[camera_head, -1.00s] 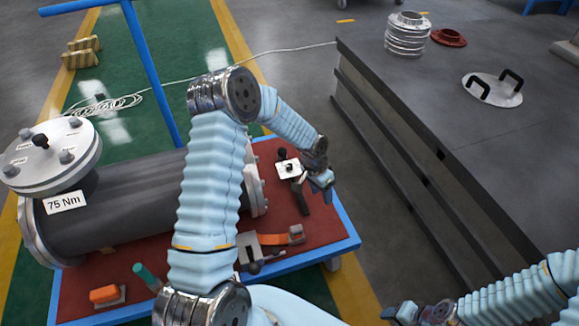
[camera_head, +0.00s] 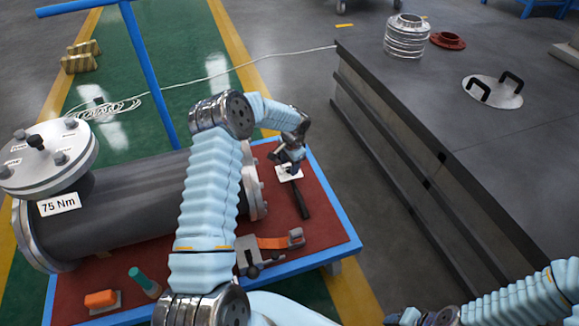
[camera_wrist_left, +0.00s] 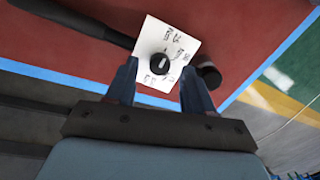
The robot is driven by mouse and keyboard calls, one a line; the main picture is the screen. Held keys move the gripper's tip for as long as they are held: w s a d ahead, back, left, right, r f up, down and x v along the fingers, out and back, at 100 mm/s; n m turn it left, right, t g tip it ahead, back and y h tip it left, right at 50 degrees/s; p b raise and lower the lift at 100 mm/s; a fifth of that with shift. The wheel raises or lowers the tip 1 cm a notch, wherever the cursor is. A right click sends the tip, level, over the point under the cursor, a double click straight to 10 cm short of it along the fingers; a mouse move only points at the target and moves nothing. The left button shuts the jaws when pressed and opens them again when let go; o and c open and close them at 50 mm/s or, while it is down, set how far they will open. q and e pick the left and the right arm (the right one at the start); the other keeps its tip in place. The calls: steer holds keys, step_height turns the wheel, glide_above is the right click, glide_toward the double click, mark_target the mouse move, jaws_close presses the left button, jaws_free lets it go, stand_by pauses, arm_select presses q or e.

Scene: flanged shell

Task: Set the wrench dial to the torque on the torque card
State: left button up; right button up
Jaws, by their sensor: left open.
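The torque card (camera_head: 59,204) reads 75 Nm and sits on the side of the dark cylindrical shell (camera_head: 120,205). The wrench lies on the red cart top, its black handle (camera_head: 301,200) pointing toward me. Its white square dial plate (camera_wrist_left: 178,35) carries printed Nm marks around a black knob (camera_wrist_left: 159,63), some hard to read. My left gripper (camera_head: 289,164) is over the dial. In the left wrist view its open fingers (camera_wrist_left: 159,66) stand either side of the knob; I cannot tell whether they touch it. My right gripper (camera_head: 420,316) is low at the bottom edge, its jaws unclear.
An orange-handled tool (camera_head: 272,242), an orange block (camera_head: 101,298) and a teal-capped item (camera_head: 143,280) lie along the cart's (camera_head: 345,240) near side. A dark workbench (camera_head: 480,140) stands right, holding a bellows (camera_head: 406,36), a red ring (camera_head: 448,40) and a handled disc (camera_head: 493,91).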

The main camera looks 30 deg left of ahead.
arm_select(q)
steer(key=shift+a+f, duration=0.1)
steer(key=shift+f, duration=0.75)
jaws_close()
